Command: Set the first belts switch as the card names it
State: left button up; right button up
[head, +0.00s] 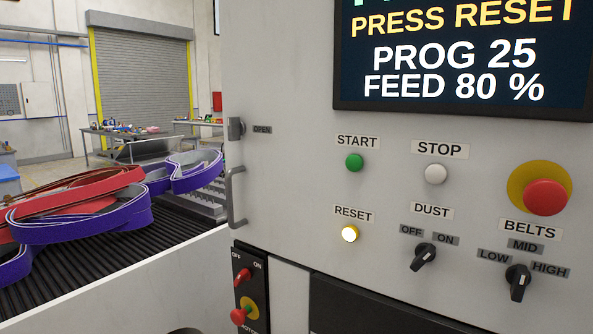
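The black belts switch (518,282) is a rotary knob at the lower right of the grey machine panel, under the BELTS label (530,229). Around it are the position labels LOW (493,256), MID (525,245) and HIGH (550,269). Its grip bar stands nearly upright, roughly in line with MID; I cannot clearly tell which end is the pointer. I see no card in this view. Neither gripper shows in the head view.
The dust switch (424,257) sits left of the belts switch, and a red emergency button (545,197) above it. A lit reset button (349,234), green start button (354,162) and white stop button (436,173) are nearby. Sanding belts (85,225) lie on the conveyor at left.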

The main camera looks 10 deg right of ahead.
aim_at(518, 275)
jog(key=z, duration=1.5)
